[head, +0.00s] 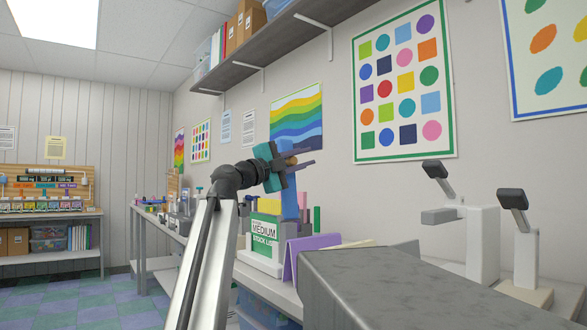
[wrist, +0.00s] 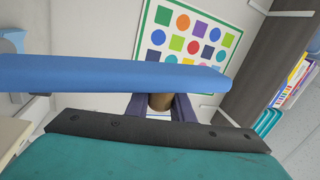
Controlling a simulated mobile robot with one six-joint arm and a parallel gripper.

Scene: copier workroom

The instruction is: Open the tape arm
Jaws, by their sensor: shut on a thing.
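My gripper (head: 300,165) is raised in the middle of the head view, with a teal body and dark bluish fingers. In the wrist view its fingers (wrist: 160,108) are closed on a brown round handle (wrist: 160,102). A long blue bar (wrist: 110,73), which seems to be the tape arm, crosses the wrist view in front of the fingers and hides their far ends. In the head view the blue bar (head: 290,205) stands nearly upright below my gripper. The handle seems joined to the bar, but the joint is hidden.
A green and white "MEDIUM" stock box (head: 265,232) and a purple folded board (head: 300,255) stand close below. A grey block (head: 400,285) fills the front right, with white levered devices (head: 480,235) beside it. A shelf (head: 270,50) hangs above.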

